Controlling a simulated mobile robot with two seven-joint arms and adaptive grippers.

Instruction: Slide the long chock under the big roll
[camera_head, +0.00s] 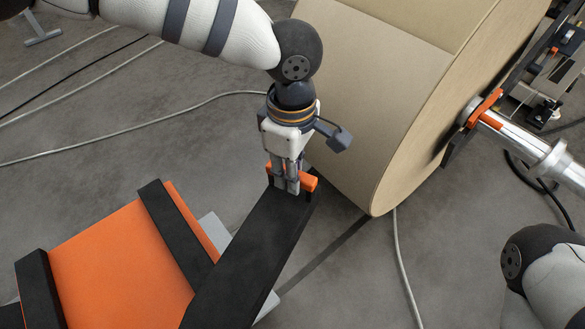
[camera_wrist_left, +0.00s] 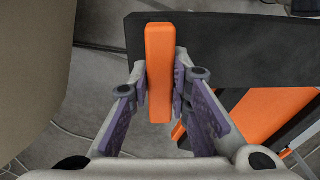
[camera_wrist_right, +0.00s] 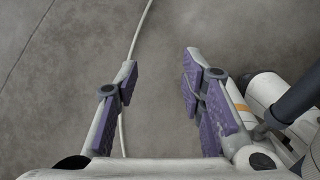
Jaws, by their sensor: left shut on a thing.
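The long chock (camera_head: 255,250) is a long black bar with an orange handle (camera_head: 307,181) at its far end. My left gripper (camera_head: 290,184) is shut on this handle. In the left wrist view the handle (camera_wrist_left: 159,75) stands between the fingers, with the black bar (camera_wrist_left: 230,48) behind it. The big roll (camera_head: 385,90) is a large tan cylinder just beyond the chock's far end; in the picture they look apart. My right gripper (camera_wrist_right: 160,65) is open and empty over the floor in the right wrist view; the head view shows only its arm.
An orange stand (camera_head: 125,265) with black bars lies left of the chock, its near end beside or over it. A metal shaft (camera_head: 535,150) with an orange collar sticks out of the roll. Cables (camera_head: 405,265) cross the grey floor. Floor right of the chock is open.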

